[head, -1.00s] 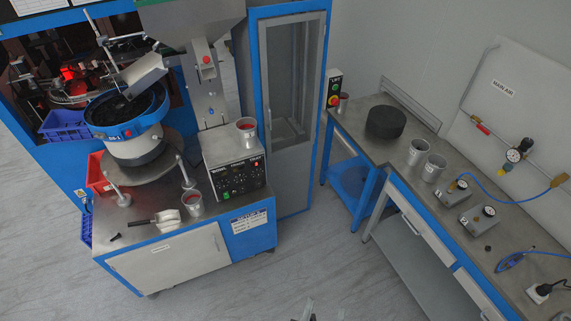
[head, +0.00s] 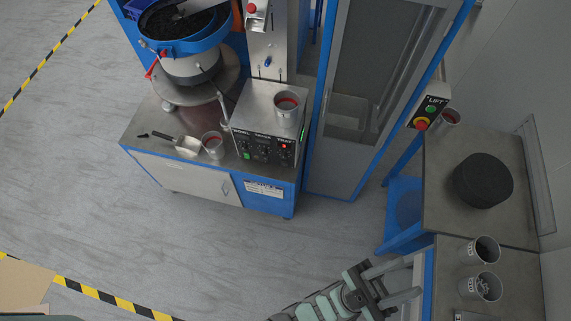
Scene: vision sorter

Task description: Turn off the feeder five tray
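The feeder control box (head: 268,122) is a steel box with a black front panel on the cabinet at centre left. Its panel carries small white labels, knobs and switches; the rightmost label seems to read TRAY. A small red lit switch (head: 284,146) sits below that label, and a green button (head: 246,156) is at the lower left of the panel. Whether the feeder is number five I cannot read. My gripper (head: 422,275) is at the bottom right, fingers apart and empty, pointing right, well away from the panel.
A cup (head: 287,104) stands on the box. Another cup (head: 212,145) and a scoop (head: 187,146) lie left of the panel. The bowl feeder (head: 190,60) is behind. A lift button box (head: 428,105) is on the right. Grey floor in front of the cabinet is clear.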

